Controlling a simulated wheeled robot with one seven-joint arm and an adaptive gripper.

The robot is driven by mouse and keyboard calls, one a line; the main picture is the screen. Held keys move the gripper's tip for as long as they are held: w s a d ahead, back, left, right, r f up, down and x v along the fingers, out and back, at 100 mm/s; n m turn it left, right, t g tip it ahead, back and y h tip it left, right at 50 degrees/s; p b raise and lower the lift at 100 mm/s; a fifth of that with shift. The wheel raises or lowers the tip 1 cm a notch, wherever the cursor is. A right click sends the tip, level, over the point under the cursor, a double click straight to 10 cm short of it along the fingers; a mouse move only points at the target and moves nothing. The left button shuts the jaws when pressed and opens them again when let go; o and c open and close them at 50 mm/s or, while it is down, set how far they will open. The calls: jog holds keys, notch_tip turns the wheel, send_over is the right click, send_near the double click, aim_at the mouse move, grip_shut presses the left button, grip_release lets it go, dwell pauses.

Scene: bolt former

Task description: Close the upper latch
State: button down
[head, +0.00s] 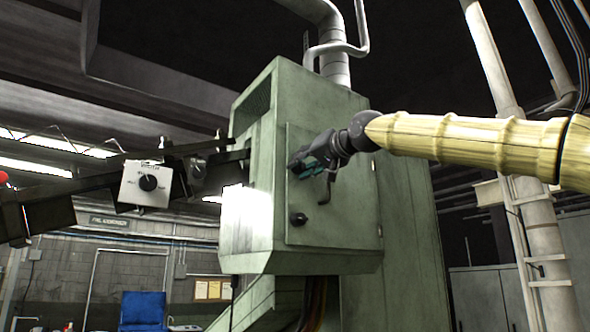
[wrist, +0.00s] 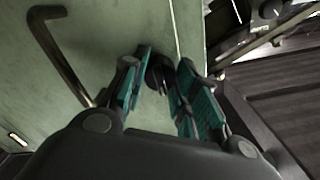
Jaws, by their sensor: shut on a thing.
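The upper latch (wrist: 158,70) is a small dark knob near the edge of the green cabinet door (head: 340,215). My gripper (head: 302,167) is at the upper left part of this door, with its teal-padded fingers toward the door's left edge. In the wrist view the two fingers of my gripper (wrist: 166,68) are on either side of the latch and shut on it. The fingers hide the latch in the head view, and its exact turn is hard to tell.
A lower dark latch (head: 298,218) sits farther down the same door edge. A bent dark handle (head: 327,188) hangs just below my gripper; it also shows in the wrist view (wrist: 58,55). A control box (head: 146,184) on a black arm stands to the left.

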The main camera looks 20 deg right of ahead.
jog(key=n+p, duration=0.1)
jog(key=n, duration=0.1)
jog(key=shift+r+n+p, duration=0.15)
jog(key=shift+n+p, duration=0.2)
jog(key=shift+n, duration=0.05)
jog(key=n+p, duration=0.1)
jog(key=n, duration=0.1)
jog(key=shift+n, duration=0.3)
jog(key=shift+n+p, duration=0.65)
jog(key=shift+n, duration=0.35)
jog(key=n+p, duration=0.1)
jog(key=n, duration=0.2)
jog(key=shift+n, duration=0.3)
jog(key=c, duration=0.9)
grip_release()
jog(key=shift+d+f, duration=0.1)
jog(key=shift+f, duration=0.1)
